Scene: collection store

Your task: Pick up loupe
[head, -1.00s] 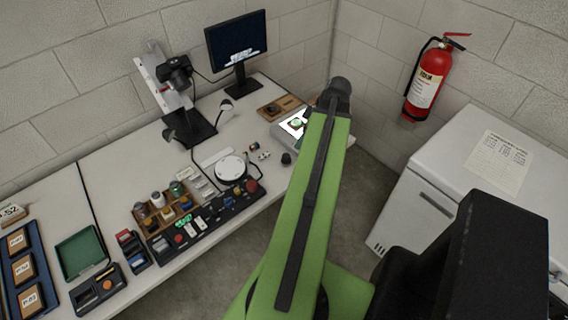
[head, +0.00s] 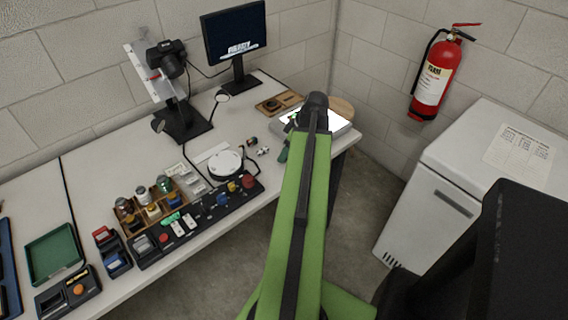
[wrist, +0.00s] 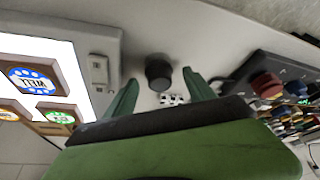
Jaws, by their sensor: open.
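A small dark cylinder (wrist: 158,73), which looks like the loupe, stands on the white bench in the wrist view. My gripper (wrist: 159,80) is open, with one green finger on either side of the cylinder in the picture. The fingers look nearer to the camera than the cylinder, and no contact shows.
A lit light pad (wrist: 60,60) holding round labelled pieces lies left in the wrist view. A control panel (wrist: 262,75) with knobs stands on the right. Small metal parts (wrist: 170,99) lie close to the cylinder. The head view shows a white round plate (head: 226,163) and a monitor (head: 236,42).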

